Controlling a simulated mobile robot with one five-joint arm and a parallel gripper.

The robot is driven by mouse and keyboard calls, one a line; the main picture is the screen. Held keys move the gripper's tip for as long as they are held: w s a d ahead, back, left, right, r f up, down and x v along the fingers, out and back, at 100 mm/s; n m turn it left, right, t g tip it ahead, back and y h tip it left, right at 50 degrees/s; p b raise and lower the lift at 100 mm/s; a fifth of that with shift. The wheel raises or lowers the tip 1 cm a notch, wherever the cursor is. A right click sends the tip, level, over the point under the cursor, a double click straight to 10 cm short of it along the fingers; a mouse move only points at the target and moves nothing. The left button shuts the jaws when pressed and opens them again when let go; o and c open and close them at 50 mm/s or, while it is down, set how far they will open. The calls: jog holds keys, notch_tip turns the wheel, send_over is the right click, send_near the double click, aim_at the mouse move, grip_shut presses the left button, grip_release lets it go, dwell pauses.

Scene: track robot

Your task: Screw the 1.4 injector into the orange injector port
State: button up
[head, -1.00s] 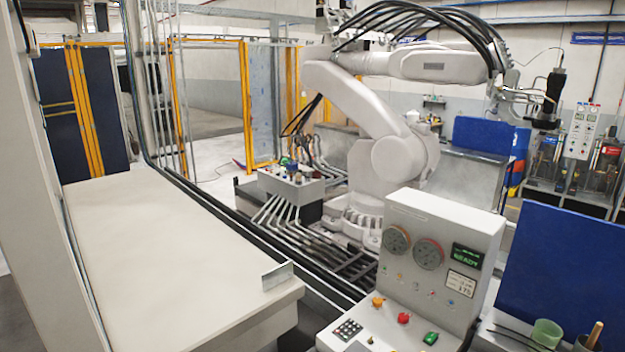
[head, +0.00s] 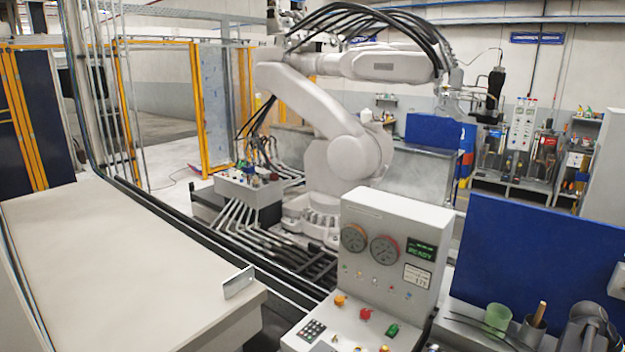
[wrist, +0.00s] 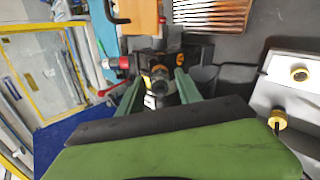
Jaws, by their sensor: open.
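My gripper (wrist: 158,76) shows in the wrist view as a green body with two green fingers spread apart, so it is open. A dark fitting with a round lens-like end (wrist: 157,88) lies between or beyond the fingers; I cannot tell whether they touch it, and nothing is visibly gripped. I cannot make out the 1.4 injector or the orange injector port for certain in either view. My gripper is not recognisable in the head view.
A control panel (head: 385,250) with gauges and coloured buttons stands front centre. A bare pale bench (head: 120,255) lies left, with a small plate (head: 238,282) near its edge. A large white industrial arm (head: 350,155) stands behind. A blue board (head: 545,265) and green cup (head: 497,318) are at right.

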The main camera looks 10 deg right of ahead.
jog(key=n, duration=0.9)
jog(key=shift+n, duration=0.3)
jog(key=shift+n, duration=0.4)
jog(key=n, duration=0.5)
jog(key=shift+n, duration=0.3)
jog(key=n, duration=0.5)
jog(key=shift+n, duration=0.4)
